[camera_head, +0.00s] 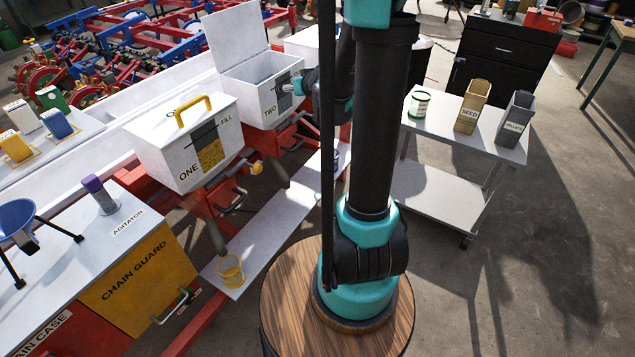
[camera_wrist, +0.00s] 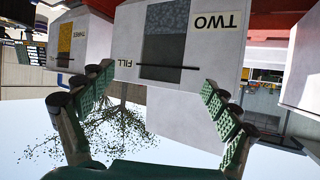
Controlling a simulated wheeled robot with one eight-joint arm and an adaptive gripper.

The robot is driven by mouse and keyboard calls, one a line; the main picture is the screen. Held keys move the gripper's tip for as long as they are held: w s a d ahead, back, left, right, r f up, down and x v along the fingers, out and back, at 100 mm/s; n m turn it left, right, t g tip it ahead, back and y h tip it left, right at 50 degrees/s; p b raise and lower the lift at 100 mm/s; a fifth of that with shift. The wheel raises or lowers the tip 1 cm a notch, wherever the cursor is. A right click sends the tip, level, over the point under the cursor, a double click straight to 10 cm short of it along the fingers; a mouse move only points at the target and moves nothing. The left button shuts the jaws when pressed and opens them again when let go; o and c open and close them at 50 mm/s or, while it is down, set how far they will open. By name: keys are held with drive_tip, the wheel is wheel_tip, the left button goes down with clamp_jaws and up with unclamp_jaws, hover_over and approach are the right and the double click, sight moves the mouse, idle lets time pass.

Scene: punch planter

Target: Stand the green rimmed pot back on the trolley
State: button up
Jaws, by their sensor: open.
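The green rimmed pot (camera_head: 419,104), white with a dark green rim, stands upright on the top shelf of the grey trolley (camera_head: 420,128), near its left end. My gripper (camera_wrist: 158,78) is open with nothing between its fingers. It is well left of the trolley, in front of the white box marked TWO (camera_head: 262,92), whose lid is raised. The box's front also fills the middle of the wrist view (camera_wrist: 187,60), upside down. My arm hides part of the space between the box and the trolley.
A tan SEED container (camera_head: 472,107) and a grey PELLETS container (camera_head: 517,120) stand right of the pot. Box ONE (camera_head: 182,142) with a yellow handle is at left. A yellow-rimmed pot (camera_head: 231,270) sits on the low board. The trolley's lower shelf (camera_head: 435,195) looks clear.

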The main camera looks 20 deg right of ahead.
drive_tip(key=s+a+f+g, duration=0.1)
drive_tip(key=s+f, duration=0.3)
drive_tip(key=s, duration=0.6)
drive_tip(key=s+f+g+h, duration=0.1)
drive_tip(key=s+f+g, duration=0.3)
drive_tip(key=s, duration=0.7)
drive_tip(key=s+a+f+g, duration=0.1)
drive_tip(key=s+f+g, duration=0.2)
drive_tip(key=s, duration=0.8)
drive_tip(key=shift+s+a+f+m+h, duration=0.3)
drive_tip(key=shift+f+m+h, duration=0.1)
drive_tip(key=shift+f, duration=0.1)
drive_tip(key=shift+w, duration=0.1)
